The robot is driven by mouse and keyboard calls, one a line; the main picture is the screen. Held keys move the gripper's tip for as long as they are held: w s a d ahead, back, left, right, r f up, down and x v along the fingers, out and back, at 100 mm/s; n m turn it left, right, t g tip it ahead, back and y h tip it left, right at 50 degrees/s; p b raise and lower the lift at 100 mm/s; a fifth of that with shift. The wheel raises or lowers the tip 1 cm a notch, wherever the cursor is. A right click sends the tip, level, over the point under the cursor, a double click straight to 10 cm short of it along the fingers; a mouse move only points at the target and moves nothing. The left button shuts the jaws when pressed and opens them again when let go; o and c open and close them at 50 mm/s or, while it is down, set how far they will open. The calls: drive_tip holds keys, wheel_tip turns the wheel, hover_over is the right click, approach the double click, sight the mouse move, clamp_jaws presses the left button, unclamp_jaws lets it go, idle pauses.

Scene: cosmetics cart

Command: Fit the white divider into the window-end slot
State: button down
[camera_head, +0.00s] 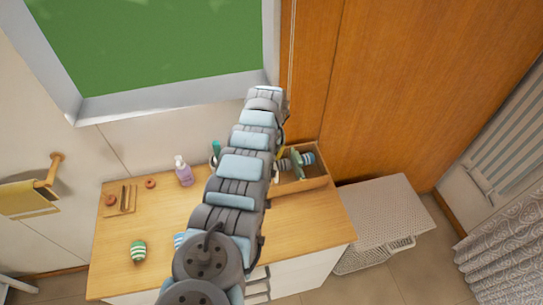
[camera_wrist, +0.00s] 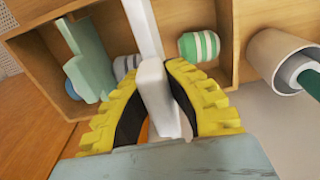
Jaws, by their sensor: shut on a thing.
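My gripper (camera_wrist: 158,78), with yellow ribbed fingers and dark pads, is shut on the white divider (camera_wrist: 153,88). The divider stands between the fingers in the wrist view and reaches up over the open wooden box (camera_wrist: 238,45). I cannot tell whether its far edge is in a slot or above it. In the head view the box (camera_head: 308,185) sits at the cart top's right end, and my arm hides the divider and most of the gripper. A pale green divider (camera_wrist: 88,65) stands in the box, left of the white one.
A green-striped jar (camera_wrist: 198,46) is in the box close right of the divider; a grey-striped jar (camera_wrist: 124,66) is on its left. A cup (camera_wrist: 275,58) with a green item stands beside the box. A purple bottle (camera_head: 184,171) and striped jar (camera_head: 138,250) stand on the cart top (camera_head: 115,225).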

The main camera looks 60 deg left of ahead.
drive_tip(key=shift+f+b, duration=3.2)
drive_tip(key=shift+f, duration=0.3)
drive_tip(key=c, duration=1.2)
unclamp_jaws()
drive_tip(key=shift+o, duration=0.2)
drive_tip(key=shift+r, duration=0.2)
wheel_tip(320, 180, up, 11)
drive_tip(key=shift+r, duration=0.35)
drive_tip(key=shift+d, duration=0.1)
